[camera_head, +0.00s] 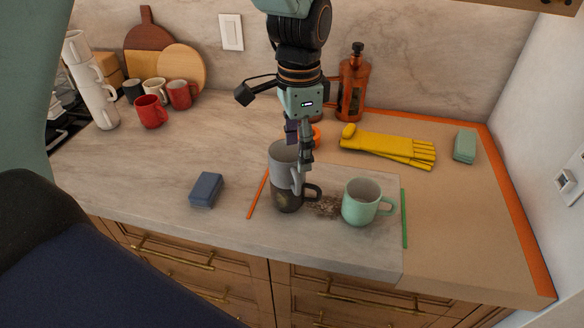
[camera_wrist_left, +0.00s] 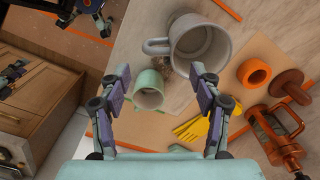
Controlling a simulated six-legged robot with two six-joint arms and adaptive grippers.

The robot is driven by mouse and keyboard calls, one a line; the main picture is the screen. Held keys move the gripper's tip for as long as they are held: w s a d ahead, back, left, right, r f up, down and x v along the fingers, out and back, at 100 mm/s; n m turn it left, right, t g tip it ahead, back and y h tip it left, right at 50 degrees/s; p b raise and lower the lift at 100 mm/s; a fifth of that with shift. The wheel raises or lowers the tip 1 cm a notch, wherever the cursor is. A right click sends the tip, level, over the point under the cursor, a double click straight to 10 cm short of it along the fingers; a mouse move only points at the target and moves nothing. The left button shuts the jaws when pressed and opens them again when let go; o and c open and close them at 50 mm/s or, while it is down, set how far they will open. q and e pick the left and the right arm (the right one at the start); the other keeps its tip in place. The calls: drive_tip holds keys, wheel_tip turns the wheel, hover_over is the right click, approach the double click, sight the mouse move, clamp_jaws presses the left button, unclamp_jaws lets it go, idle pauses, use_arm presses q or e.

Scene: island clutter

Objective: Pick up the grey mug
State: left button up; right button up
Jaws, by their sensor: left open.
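The grey mug (camera_head: 284,158) stands upright on top of a dark mug (camera_head: 287,200) near the counter's front edge. Its handle faces right in the head view. In the wrist view, the grey mug (camera_wrist_left: 203,38) shows its open rim and its handle (camera_wrist_left: 156,46). My left gripper (camera_head: 300,145) is open and comes down from above, beside the grey mug's right side and partly covering it. In the wrist view, its two fingers (camera_wrist_left: 160,72) are apart with nothing between them. Contact with the mug cannot be told.
A mint mug (camera_head: 362,203) stands to the right. A blue block (camera_head: 206,189) lies left. Yellow gloves (camera_head: 390,147), an orange French press (camera_head: 352,88) and a green sponge (camera_head: 465,146) are behind. Red mugs (camera_head: 151,112) and stacked white mugs (camera_head: 98,100) stand back left.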

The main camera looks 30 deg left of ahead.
sight(295, 171)
use_arm(q)
drive_tip(key=f, duration=0.6)
drive_tip(key=shift+s+a+f, duration=0.2)
drive_tip(key=shift+s, duration=0.1)
drive_tip(key=shift+w+f, duration=0.2)
drive_tip(key=shift+f, duration=0.2)
drive_tip(key=shift+d, duration=0.1)
drive_tip(key=shift+s+r, duration=0.1)
drive_tip(key=shift+s, duration=0.1)
drive_tip(key=shift+c, duration=1.4)
clamp_jaws()
